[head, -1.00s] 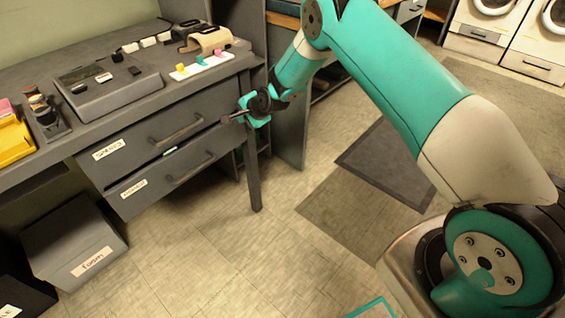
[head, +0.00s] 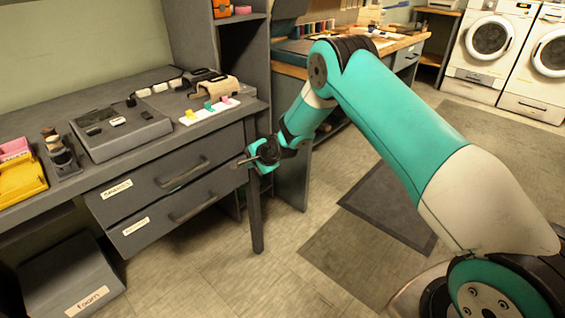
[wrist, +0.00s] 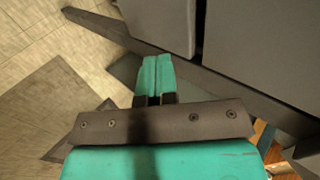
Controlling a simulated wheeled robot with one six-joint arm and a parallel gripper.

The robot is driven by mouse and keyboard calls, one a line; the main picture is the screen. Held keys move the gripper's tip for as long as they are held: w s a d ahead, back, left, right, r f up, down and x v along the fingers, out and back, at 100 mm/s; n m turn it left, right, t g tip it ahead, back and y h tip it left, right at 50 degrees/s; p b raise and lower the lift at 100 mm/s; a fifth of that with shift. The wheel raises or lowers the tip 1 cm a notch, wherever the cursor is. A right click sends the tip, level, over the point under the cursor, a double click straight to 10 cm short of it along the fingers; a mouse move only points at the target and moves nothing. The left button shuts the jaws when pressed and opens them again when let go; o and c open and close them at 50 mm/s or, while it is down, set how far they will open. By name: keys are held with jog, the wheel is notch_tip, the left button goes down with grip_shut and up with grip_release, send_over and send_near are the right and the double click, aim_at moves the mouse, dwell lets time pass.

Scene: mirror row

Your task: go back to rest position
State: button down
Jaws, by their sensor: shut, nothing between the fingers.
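My gripper (head: 241,161) is shut and empty. In the head view it hangs at the right end of the grey desk, in front of the drawer fronts' right edge and near the desk leg. My teal arm reaches across from the lower right, bent at a high elbow. In the wrist view the two teal fingers (wrist: 156,74) lie together with nothing between them. Grey furniture panels (wrist: 255,50) show beyond and to the right of them. Whether the gripper touches the desk cannot be told.
The desk has an upper drawer (head: 170,172) and a lower drawer (head: 175,212). A grey bin (head: 72,275) labelled Foam stands below. A yellow tray (head: 22,178), a grey sloped box (head: 120,130) and a white strip (head: 208,112) sit on top. Dark mats (head: 385,210) lie on open floor.

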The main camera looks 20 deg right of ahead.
jog(key=v, duration=1.1)
jog(key=s+a+r+n+g+y, duration=0.1)
jog(key=s+a+r+n+g, duration=0.1)
jog(key=s+a+r+n, duration=0.45)
jog(key=s+a+r+n+g+y, duration=0.1)
jog(key=s+a+r+n+g, duration=0.2)
jog(key=s+r, duration=0.65)
jog(key=s+r+n+g, duration=0.1)
jog(key=s+r+n, duration=0.1)
jog(key=s+n, duration=0.35)
jog(key=s+r+n+g+h, duration=0.1)
jog(key=s+r+n, duration=0.1)
jog(key=s, duration=0.7)
jog(key=s+r+n+g, duration=0.1)
jog(key=s+r+n, duration=0.15)
jog(key=s, duration=0.55)
notch_tip(320, 180, up, 17)
jog(key=p, duration=1.8)
jog(key=shift+s+n+g, duration=0.2)
jog(key=shift+n+g, duration=0.1)
jog(key=shift+n, duration=0.15)
jog(key=shift+a, duration=0.15)
